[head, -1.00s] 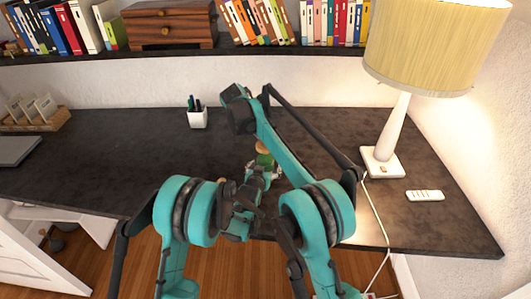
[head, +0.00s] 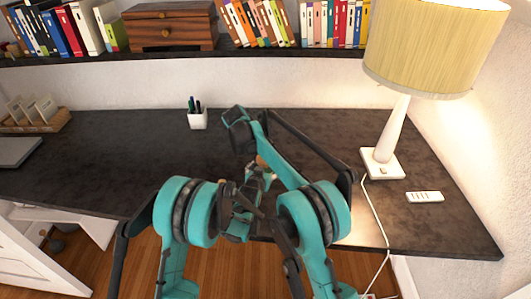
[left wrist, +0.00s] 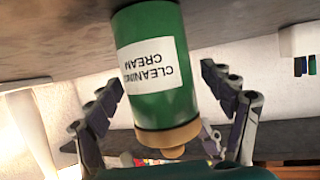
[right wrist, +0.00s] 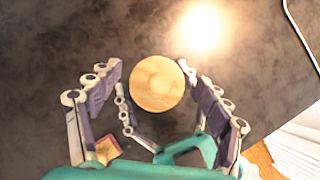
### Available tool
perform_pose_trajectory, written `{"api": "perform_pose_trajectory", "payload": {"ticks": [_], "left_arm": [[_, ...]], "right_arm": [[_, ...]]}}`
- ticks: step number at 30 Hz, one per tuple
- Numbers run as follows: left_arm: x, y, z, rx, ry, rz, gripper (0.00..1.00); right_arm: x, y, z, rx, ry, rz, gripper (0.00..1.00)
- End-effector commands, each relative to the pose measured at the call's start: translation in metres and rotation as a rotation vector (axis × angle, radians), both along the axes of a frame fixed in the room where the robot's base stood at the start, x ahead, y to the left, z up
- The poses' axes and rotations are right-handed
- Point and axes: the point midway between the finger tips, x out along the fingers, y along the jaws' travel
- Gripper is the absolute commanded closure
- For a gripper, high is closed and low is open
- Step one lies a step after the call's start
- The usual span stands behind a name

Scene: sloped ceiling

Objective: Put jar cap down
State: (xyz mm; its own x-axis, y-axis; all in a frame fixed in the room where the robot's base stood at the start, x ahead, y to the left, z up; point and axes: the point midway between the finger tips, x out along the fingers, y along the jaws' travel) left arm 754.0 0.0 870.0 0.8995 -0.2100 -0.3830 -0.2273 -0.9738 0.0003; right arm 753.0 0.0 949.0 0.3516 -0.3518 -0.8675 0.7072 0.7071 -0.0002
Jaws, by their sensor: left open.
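A green jar (left wrist: 160,70) labelled "CLEANING CREAM" shows upside down in the left wrist view, against the dark desk. Its round tan wooden cap (left wrist: 168,138) sits at the jar's end. The right wrist view looks straight onto the cap (right wrist: 157,83), which covers the jar. My left gripper (left wrist: 162,70) is open, with a finger on each side of the jar and gaps between. My right gripper (right wrist: 152,76) looks open, its fingers on both sides of the cap and apart from it. In the head view my arms hide most of the jar.
The dark desk (head: 110,160) has free room to the left. A white pen cup (head: 198,119) stands behind. A lamp (head: 383,163), its cord and a white remote (head: 425,197) are at the right. A bookshelf (head: 300,52) runs along the wall.

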Motion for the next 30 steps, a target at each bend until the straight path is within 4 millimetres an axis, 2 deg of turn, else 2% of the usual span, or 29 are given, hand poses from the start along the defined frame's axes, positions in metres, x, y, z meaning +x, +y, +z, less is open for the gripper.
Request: {"api": "perform_pose_trajectory", "payload": {"ticks": [7, 11, 24, 30], "left_arm": [[0.000, 0.000, 0.000, 0.000, 0.000, 0.000, 0.18], [0.000, 0.000, -0.008, 0.000, 0.000, 0.000, 0.18], [0.000, 0.000, -0.004, 0.000, 0.000, 0.000, 0.18], [0.000, 0.000, -0.004, 0.000, 0.000, 0.000, 0.18]], "right_arm": [[0.000, 0.000, 0.000, 0.000, 0.000, 0.000, 0.21], [0.000, 0.000, -0.002, 0.000, 0.000, 0.000, 0.21], [-0.029, 0.032, 0.081, 0.000, 0.000, 0.002, 0.21], [-0.038, 0.040, 0.102, 0.000, 0.000, 0.000, 0.21]]}}
